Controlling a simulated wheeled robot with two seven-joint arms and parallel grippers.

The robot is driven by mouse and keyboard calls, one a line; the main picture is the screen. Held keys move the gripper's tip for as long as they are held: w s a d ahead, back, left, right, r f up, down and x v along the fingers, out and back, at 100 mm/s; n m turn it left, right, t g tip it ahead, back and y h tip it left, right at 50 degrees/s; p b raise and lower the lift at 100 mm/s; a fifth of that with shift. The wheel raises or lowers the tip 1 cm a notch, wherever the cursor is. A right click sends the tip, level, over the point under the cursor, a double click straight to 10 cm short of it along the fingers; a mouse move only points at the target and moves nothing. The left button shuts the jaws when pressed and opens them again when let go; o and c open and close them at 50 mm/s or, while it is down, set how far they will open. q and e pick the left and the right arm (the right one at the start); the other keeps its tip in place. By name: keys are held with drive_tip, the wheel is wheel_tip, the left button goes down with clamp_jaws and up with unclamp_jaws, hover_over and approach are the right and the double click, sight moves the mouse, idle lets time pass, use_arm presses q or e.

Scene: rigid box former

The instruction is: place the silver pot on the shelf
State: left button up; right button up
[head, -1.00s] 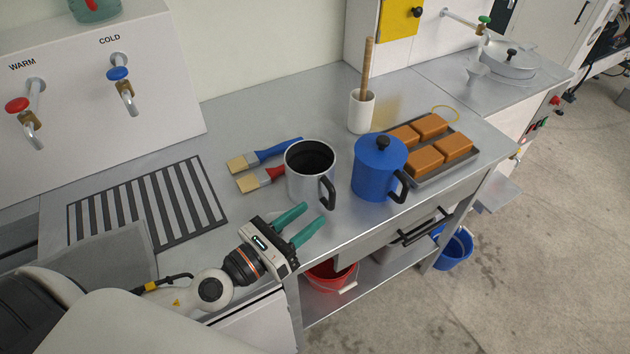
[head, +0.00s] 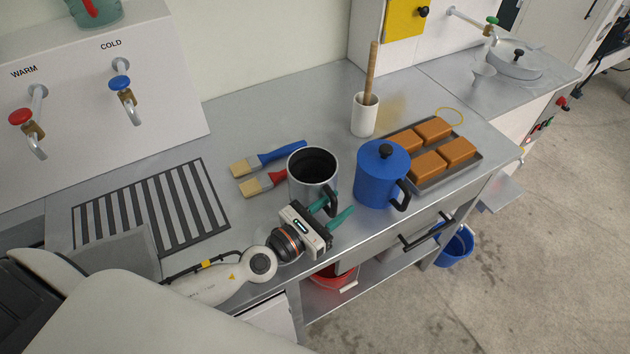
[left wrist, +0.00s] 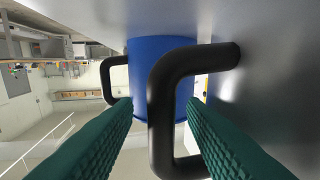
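The silver pot (head: 302,184) stands upright on the metal counter, its black handle toward the front right. My left gripper (head: 338,204) is open at the pot's handle side, in front of the pot. In the left wrist view the black handle (left wrist: 161,100) lies between the two green fingers (left wrist: 160,112), with gaps on both sides. The silver pot's wall (left wrist: 280,70) fills the right of that view. A lower shelf (head: 322,303) shows under the counter, partly hidden by the counter edge. My right gripper is not in view.
A blue pot (head: 377,183) stands close to the right of the silver pot. Two brushes (head: 275,157) lie to its left. A tray of brown blocks (head: 474,163) and a white holder (head: 364,118) stand behind. A red bucket (head: 338,283) is on the lower shelf.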

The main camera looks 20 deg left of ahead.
use_arm(q)
drive_tip(key=shift+x, duration=0.9)
clamp_jaws()
drive_tip(key=shift+r, duration=0.1)
